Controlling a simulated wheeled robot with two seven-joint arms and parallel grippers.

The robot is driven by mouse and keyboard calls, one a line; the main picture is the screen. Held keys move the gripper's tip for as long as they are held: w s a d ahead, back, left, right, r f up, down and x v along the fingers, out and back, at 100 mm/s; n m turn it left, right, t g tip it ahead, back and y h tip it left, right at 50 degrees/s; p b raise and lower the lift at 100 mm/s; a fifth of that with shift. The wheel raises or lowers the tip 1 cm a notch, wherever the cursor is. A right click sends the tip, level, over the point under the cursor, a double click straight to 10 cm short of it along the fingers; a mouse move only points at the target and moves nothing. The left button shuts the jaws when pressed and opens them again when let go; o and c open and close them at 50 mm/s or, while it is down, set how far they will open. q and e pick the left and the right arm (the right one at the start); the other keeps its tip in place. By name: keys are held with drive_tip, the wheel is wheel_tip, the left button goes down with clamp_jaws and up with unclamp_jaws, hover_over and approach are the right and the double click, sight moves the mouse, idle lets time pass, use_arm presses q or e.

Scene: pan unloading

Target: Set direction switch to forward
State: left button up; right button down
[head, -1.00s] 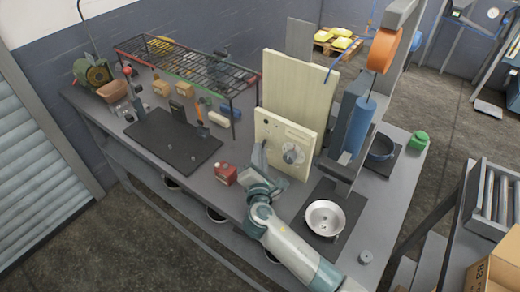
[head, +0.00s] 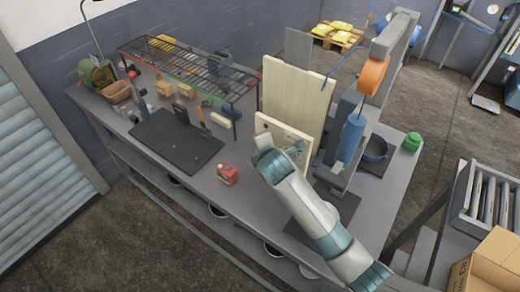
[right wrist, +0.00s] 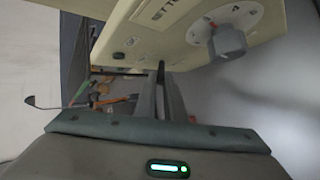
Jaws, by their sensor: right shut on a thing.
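The cream control panel (head: 270,124) stands upright on the bench in front of a taller cream board. In the right wrist view the panel (right wrist: 150,42) fills the top, with lettering, small round marks and a large grey knob (right wrist: 228,42) on a white dial. The switch's setting cannot be read. My left gripper is not in view.

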drive_tip(key=shift+w+d+r+m+g+y, duration=0.2)
drive_tip(key=shift+r+m+g+y, duration=0.15)
drive_tip(key=shift+g, duration=0.35)
drive_tip(key=c, duration=1.8)
unclamp_jaws()
drive_tip(key=shift+c, duration=0.2)
drive_tip(key=shift+f, duration=0.1)
